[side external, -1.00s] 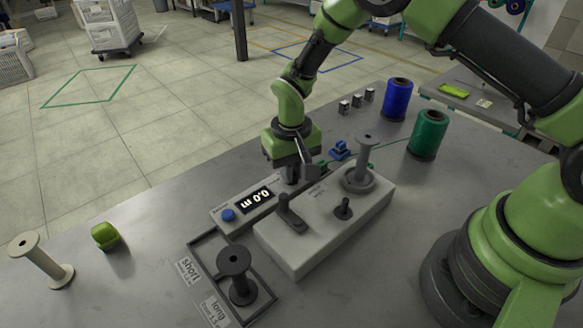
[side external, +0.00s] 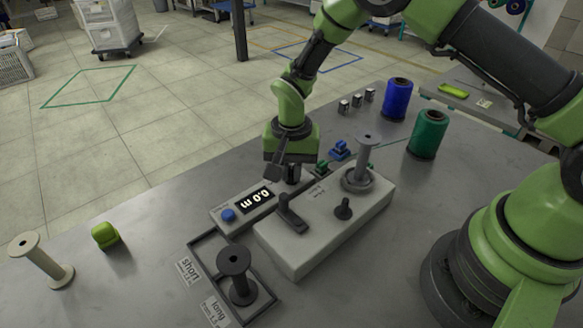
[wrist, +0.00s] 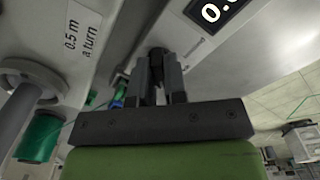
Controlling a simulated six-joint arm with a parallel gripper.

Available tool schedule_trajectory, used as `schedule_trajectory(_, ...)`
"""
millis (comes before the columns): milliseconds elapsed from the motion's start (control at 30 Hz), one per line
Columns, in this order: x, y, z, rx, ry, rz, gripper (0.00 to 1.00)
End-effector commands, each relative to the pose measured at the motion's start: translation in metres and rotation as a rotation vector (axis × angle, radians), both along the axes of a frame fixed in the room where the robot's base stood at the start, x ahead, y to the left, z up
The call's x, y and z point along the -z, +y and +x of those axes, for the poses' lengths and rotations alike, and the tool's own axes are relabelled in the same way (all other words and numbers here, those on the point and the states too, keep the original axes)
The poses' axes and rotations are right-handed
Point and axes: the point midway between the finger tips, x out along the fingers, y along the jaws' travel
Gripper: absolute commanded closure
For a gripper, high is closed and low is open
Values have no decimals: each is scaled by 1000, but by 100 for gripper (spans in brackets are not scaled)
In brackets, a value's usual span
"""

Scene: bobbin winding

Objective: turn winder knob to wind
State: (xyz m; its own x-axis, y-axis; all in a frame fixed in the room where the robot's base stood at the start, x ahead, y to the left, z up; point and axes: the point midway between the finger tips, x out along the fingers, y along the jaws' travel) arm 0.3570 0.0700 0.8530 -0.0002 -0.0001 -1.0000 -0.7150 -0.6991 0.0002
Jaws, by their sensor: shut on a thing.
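The winder (side external: 325,232) is a pale grey box on the table, marked "0.5 m a turn" in the wrist view. A dark winder knob (wrist: 156,58) sits between my fingers. My gripper (side external: 284,172) is shut on it at the winder's far left end; the fingers also show in the wrist view (wrist: 160,82). The jaws partly hide the knob. A grey bobbin (side external: 366,155) stands upright on the winder's spindle. A black lever (side external: 290,214) and a small black knob (side external: 343,208) are on top. The length counter (side external: 243,205) beside the winder reads 0.0 m.
Green (side external: 428,134) and blue (side external: 397,100) thread spools stand at the back right; green thread runs towards the winder. A tray (side external: 206,247) marked short and long holds a dark bobbin (side external: 238,275). A pale bobbin (side external: 42,260) and green block (side external: 105,235) stand left.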

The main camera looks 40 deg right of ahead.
Motion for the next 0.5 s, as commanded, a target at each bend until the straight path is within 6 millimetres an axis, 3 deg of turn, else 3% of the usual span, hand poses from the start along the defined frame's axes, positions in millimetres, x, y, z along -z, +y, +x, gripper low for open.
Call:
schedule_trajectory(367,0,0,0,7,-1,0,100)
schedule_trajectory(400,0,0,0,6,-1,0,78)
schedule_trajectory(500,0,0,0,6,-1,0,62)
